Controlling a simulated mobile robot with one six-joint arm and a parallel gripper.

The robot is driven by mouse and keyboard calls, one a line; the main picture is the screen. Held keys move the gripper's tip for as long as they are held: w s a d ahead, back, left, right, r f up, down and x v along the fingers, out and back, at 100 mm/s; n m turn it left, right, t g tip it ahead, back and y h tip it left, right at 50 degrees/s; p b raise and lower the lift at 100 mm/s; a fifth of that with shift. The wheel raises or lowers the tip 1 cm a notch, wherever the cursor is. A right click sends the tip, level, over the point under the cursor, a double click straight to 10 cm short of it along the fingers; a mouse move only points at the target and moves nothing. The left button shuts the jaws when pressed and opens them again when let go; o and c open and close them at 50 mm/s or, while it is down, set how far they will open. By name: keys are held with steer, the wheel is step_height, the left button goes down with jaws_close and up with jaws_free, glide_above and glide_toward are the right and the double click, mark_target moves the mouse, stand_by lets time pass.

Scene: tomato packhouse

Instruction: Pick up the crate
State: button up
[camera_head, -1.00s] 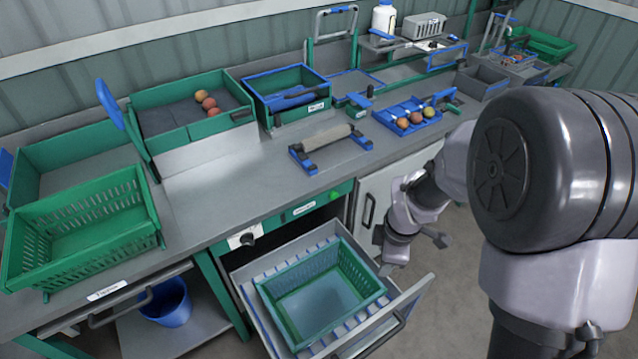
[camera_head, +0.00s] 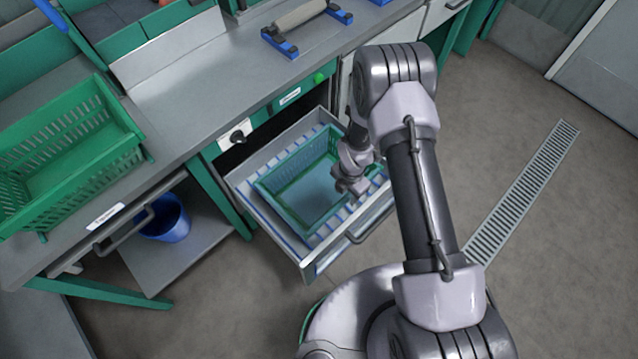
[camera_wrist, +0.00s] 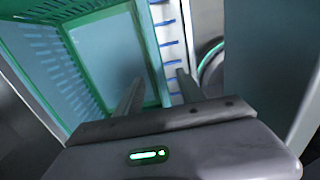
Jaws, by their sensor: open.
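A green crate (camera_head: 303,195) with a pale floor sits empty in the pulled-out drawer (camera_head: 328,256), on blue-striped slats. In the wrist view the crate (camera_wrist: 105,58) fills the upper left. My gripper (camera_head: 350,187) is over the crate's right side. It is open and empty; in the wrist view its two fingers (camera_wrist: 158,84) appear on either side of the crate's right rim, the left over the inside and the right over the slats. I cannot tell how far the fingertips are above the rim.
Another green crate (camera_head: 62,165) with slotted walls stands on the bench at left. A blue bin (camera_head: 166,218) is on the shelf below. A roller on blue stands (camera_head: 298,18) is at the back. The floor at right is clear around a drain grate (camera_head: 525,190).

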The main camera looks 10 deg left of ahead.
mark_target(345, 199)
steer(key=f+b, duration=0.1)
steer(key=f, duration=0.3)
steer(key=shift+a+f+b, duration=0.15)
steer(key=shift+a+b, duration=0.05)
steer(key=shift+b, duration=0.1)
steer(key=shift+c, duration=0.6)
jaws_close()
steer(key=shift+r, duration=0.2)
